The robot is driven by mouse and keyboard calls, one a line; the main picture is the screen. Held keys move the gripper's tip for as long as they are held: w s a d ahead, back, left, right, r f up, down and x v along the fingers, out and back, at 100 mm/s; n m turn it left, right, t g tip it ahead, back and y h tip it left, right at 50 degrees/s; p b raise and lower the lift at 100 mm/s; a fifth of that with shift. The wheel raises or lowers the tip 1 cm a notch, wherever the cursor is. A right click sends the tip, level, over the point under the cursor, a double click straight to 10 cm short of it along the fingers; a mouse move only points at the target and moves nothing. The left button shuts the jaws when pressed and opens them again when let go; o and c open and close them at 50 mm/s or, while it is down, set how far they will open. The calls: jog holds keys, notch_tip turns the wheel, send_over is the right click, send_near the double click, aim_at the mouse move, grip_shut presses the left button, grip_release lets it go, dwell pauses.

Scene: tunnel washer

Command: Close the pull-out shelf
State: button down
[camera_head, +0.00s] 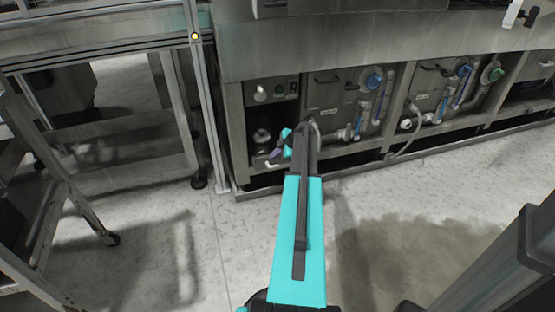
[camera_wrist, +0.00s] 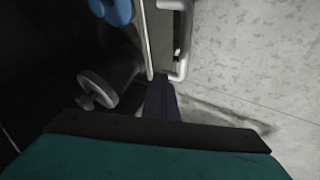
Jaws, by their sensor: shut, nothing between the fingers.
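My gripper (camera_head: 276,153) is at the lower left bay of the washer, low near the floor. Its dark fingers (camera_wrist: 162,98) look closed together, with nothing held. A pale bent handle (camera_wrist: 181,45) on what looks like the front edge of the pull-out shelf lies just past the fingertips; whether they touch I cannot tell. The handle also shows beside the gripper in the head view (camera_head: 272,165). A grey round fitting (camera_wrist: 97,88) and blue parts (camera_wrist: 112,10) sit to its left in the wrist view. My arm hides part of the bay, so how far out the shelf stands is unclear.
The washer's lower front (camera_head: 335,92) carries panels, knobs and pipes to the right. A metal post (camera_head: 208,110) stands left of the bay. A wheeled rack (camera_head: 60,190) is at the left. The floor (camera_head: 225,235) in front is clear.

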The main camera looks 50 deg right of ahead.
aim_at(266, 151)
jog(key=w+d, duration=0.1)
jog(key=w, duration=0.1)
jog(key=w+d, duration=0.2)
jog(key=shift+w+d, duration=0.15)
jog(key=shift+w, duration=0.05)
jog(key=shift+w+d+r, duration=0.1)
jog(key=shift+w+d, duration=0.05)
jog(key=shift+w, duration=0.1)
dwell(0.3)
jog(key=shift+s+a, duration=0.35)
jog(key=shift+a, duration=0.1)
jog(key=s+a+r+p, duration=0.1)
jog(key=s+r, duration=0.7)
jog(key=s, duration=0.1)
jog(key=shift+a+p, duration=0.25)
jog(key=shift+p, duration=0.05)
